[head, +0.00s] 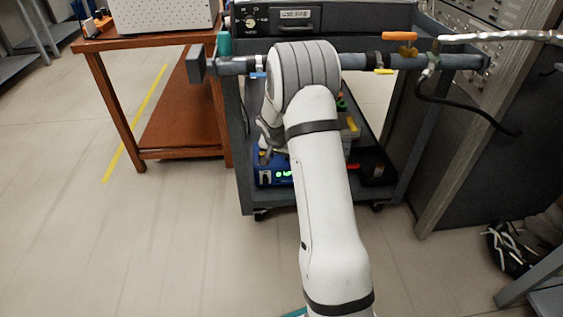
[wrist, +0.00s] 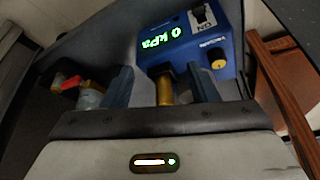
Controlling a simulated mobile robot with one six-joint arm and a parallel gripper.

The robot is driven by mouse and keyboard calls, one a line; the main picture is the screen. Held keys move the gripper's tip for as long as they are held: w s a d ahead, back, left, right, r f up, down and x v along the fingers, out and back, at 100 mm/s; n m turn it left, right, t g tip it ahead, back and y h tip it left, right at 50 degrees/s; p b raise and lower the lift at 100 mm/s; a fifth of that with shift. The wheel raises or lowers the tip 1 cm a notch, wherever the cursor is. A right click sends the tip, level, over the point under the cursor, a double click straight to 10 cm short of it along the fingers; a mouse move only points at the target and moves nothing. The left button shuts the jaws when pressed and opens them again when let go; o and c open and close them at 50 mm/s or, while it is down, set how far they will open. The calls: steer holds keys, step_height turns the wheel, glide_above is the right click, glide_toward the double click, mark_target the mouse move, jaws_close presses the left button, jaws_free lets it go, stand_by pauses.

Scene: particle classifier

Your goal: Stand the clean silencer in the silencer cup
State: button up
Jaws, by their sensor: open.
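In the wrist view, my gripper (wrist: 158,69) is open, with one grey-blue finger on each side of a small upright brass cylinder (wrist: 165,91). It looks like a silencer; I cannot tell whether it is the clean one, or whether either finger touches it. It stands in front of a blue vacuum unit (wrist: 182,42) reading 0 kPa. In the head view, my gripper is mostly hidden by my arm, low in the cart. A teal cup-like thing (head: 224,43) stands at the cart's upper left; I cannot tell if it is the silencer cup.
The blue unit also shows on the cart's lower shelf (head: 290,199). Left of the fingers is a pale cylinder (wrist: 90,97) with a red-orange part. A pipe (head: 350,62) with orange and yellow handles crosses above. A wooden table (head: 120,41) stands left; open floor lies in front.

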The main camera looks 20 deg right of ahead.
steer(key=s+a+r+n, duration=0.2)
steer(key=s+a+r, duration=0.2)
steer(key=s+r, duration=0.45)
steer(key=s+a+r+n+y, duration=0.1)
steer(key=s+a+r+n, duration=0.1)
steer(key=s, duration=0.7)
steer(key=s+a+r+n+g+y, duration=0.1)
steer(key=s+a+r, duration=0.3)
steer(key=s, duration=0.5)
steer(key=s+a+r+n+g, duration=0.1)
steer(key=s+a+r+n, duration=0.1)
steer(key=s, duration=0.7)
steer(key=shift+a+r+n+y, duration=0.4)
steer(key=shift+a+r, duration=0.25)
steer(key=shift+r, duration=0.1)
steer(key=shift+s, duration=0.1)
